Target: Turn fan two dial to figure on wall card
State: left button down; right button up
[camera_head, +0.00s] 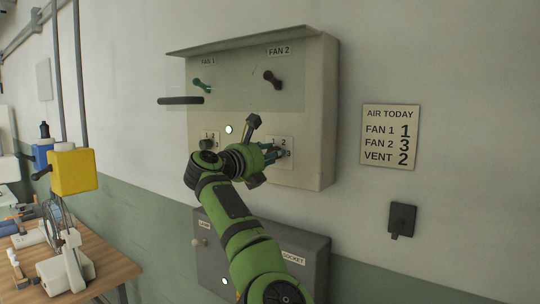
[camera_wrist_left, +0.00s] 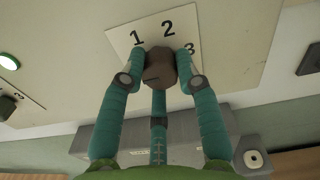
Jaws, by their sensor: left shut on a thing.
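The fan two dial (camera_wrist_left: 158,72) is a brown faceted knob on a pale plate (camera_wrist_left: 120,38) with figures 1, 2 and 3 around it. My left gripper (camera_wrist_left: 163,68) has its teal fingers closed around the knob. In the head view my left gripper (camera_head: 272,154) is at the lower right of the cream fan box (camera_head: 315,120), mostly hiding the dial. A dark line shows on the knob's face, but I cannot tell which figure the dial points to. The wall card (camera_head: 390,137) reads FAN 1 1, FAN 2 3, VENT 2. My right gripper is out of view.
Above are a teal FAN 1 lever (camera_head: 203,86) and a dark FAN 2 lever (camera_head: 272,80). A dark bar (camera_head: 180,100) juts out left. A grey box (camera_head: 315,262) is below. A yellow box (camera_head: 72,171) and workbench (camera_head: 110,267) stand left.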

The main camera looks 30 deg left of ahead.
pick_arm(q)
jog(key=shift+f+m+b, duration=0.1)
jog(key=shift+m+b, duration=3.95)
jog(key=shift+m, duration=13.85)
jog(key=c, duration=0.9)
grip_release()
